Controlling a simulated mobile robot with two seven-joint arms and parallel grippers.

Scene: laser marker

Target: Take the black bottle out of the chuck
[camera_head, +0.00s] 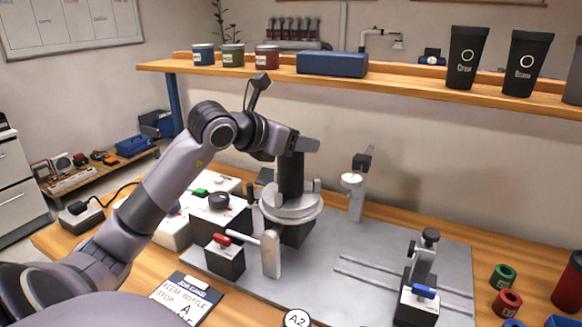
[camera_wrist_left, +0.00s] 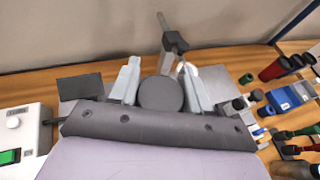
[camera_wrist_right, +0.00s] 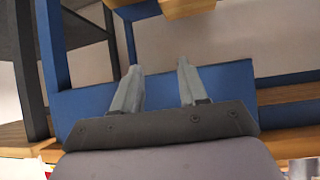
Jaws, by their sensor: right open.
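The black bottle (camera_head: 291,178) stands upright in the round pale chuck (camera_head: 290,214) on the grey plate. My left gripper (camera_head: 293,157) is at the upper part of the bottle. In the left wrist view the bottle's round dark top (camera_wrist_left: 161,93) lies between the two spread fingers of the left gripper (camera_wrist_left: 159,76); contact with the fingers is hard to judge. The bottle's lower end is hidden in the chuck. My right gripper (camera_wrist_right: 160,80) shows only in the right wrist view, open and empty, facing a blue surface.
A red-handled box (camera_head: 224,262) stands left of the chuck, and a card (camera_head: 186,298) lies in front. A slim post (camera_head: 357,190) stands behind right, and a blue-handled fixture (camera_head: 420,290) at front right. A shelf (camera_head: 400,82) with cups runs behind.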

